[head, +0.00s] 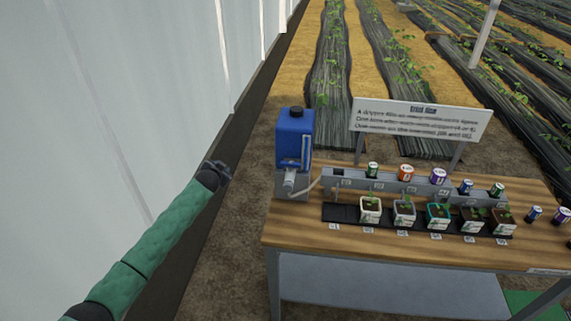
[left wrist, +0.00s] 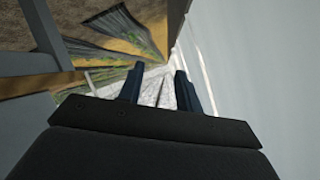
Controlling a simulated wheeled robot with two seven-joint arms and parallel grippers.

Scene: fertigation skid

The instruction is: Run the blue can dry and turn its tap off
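A blue can (head: 465,187) sits upright in the grey rail, between a purple can (head: 438,176) and a green can (head: 496,189). Its tap is too small to make out. A second blue can (head: 534,213) stands loose at the table's right end. A large blue container (head: 294,138) with a black cap stands on a grey stand at the table's left end. My left gripper (head: 222,172) is left of this container, apart from everything. In the left wrist view its fingers (left wrist: 158,88) are spread with nothing between. My right gripper is not in view.
The wooden table (head: 360,240) holds a row of potted plants before the rail (head: 392,183), which also holds green and orange cans. A purple can (head: 561,215) stands at the right. A sign (head: 420,119) stands behind. A white wall (head: 120,110) runs close along the left arm.

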